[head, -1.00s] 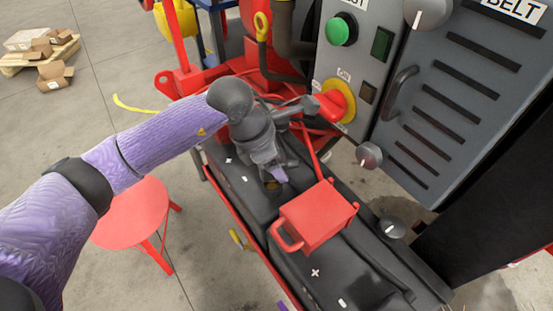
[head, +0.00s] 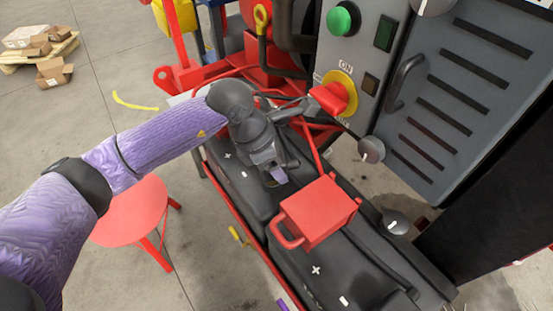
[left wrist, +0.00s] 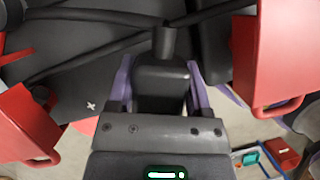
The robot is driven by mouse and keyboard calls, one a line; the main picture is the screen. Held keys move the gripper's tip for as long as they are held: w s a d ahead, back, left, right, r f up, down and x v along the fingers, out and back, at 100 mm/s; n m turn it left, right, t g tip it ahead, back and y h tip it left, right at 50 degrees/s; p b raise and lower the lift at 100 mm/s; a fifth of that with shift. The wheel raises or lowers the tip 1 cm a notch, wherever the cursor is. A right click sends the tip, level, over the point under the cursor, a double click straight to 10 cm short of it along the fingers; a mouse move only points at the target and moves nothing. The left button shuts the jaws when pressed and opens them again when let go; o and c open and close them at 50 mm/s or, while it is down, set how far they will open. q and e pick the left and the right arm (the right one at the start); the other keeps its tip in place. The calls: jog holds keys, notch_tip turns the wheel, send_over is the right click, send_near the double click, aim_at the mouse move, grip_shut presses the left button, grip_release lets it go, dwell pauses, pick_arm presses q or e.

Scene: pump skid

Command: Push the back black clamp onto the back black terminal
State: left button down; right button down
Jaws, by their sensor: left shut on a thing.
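My left gripper (head: 275,176) points down at the back battery (head: 237,190) and is shut on the black clamp. In the left wrist view the clamp (left wrist: 163,80) is a dark block with a short round stub, held between the purple fingers. Black cables run off from it. In the head view my gripper hides most of the clamp. The back black terminal is hidden beneath the gripper, near the minus mark, so I cannot tell whether the clamp touches it. A small purple tip (head: 282,305) at the bottom edge may be my right gripper; its jaws do not show.
A red box with a handle (head: 318,212) stands on the batteries just right of my gripper. A grey panel (head: 450,90) with a red switch handle (head: 330,98) rises behind. A red rail runs along the near side. A red stool (head: 130,212) stands left.

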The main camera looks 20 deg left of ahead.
pick_arm(q)
jog(key=shift+f, duration=0.4)
jog(key=shift+f+b, duration=0.35)
jog(key=shift+b, duration=0.15)
pick_arm(e)
jog(key=shift+w+d+f, duration=0.3)
jog(key=shift+d+f, duration=0.15)
jog(key=shift+f, duration=0.05)
pick_arm(q)
jog(key=shift+f, duration=0.15)
pick_arm(e)
jog(key=shift+s, duration=0.45)
pick_arm(q)
jog(key=shift+c, duration=1.8)
grip_release()
jog(key=o, duration=0.4)
jog(key=shift+c, duration=0.2)
pick_arm(e)
jog(key=shift+w+a, duration=0.15)
jog(key=shift+a, duration=0.35)
